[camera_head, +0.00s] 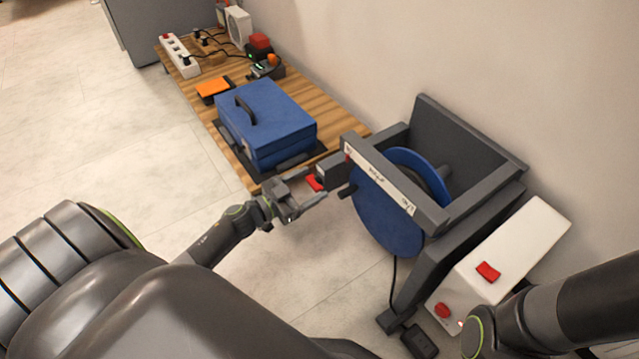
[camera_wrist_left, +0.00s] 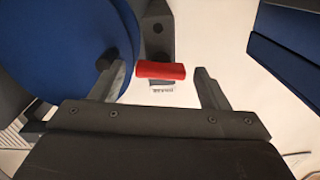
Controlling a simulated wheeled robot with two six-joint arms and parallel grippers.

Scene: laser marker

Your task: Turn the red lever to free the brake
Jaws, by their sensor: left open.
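The red lever (camera_head: 315,183) sticks out from a dark brake block (camera_head: 331,171) at the left end of the grey machine with the blue wheel (camera_head: 387,222). In the left wrist view the red lever (camera_wrist_left: 161,70) lies crosswise on the dark block (camera_wrist_left: 158,32). My left gripper (camera_head: 306,197) is open, close to the lever. In the wrist view its fingers (camera_wrist_left: 160,80) stand to either side of the lever, with a visible gap on the right. Whether the left finger touches it, I cannot tell. My right arm enters at the lower right; its gripper is out of view.
A wooden table (camera_head: 240,165) bears a blue toolbox (camera_head: 268,120), an orange item (camera_head: 213,87) and a power strip (camera_head: 180,56). A white box (camera_head: 500,262) with red switches stands right of the machine. A dark pedal-like block (camera_head: 419,342) lies below. Floor at left is clear.

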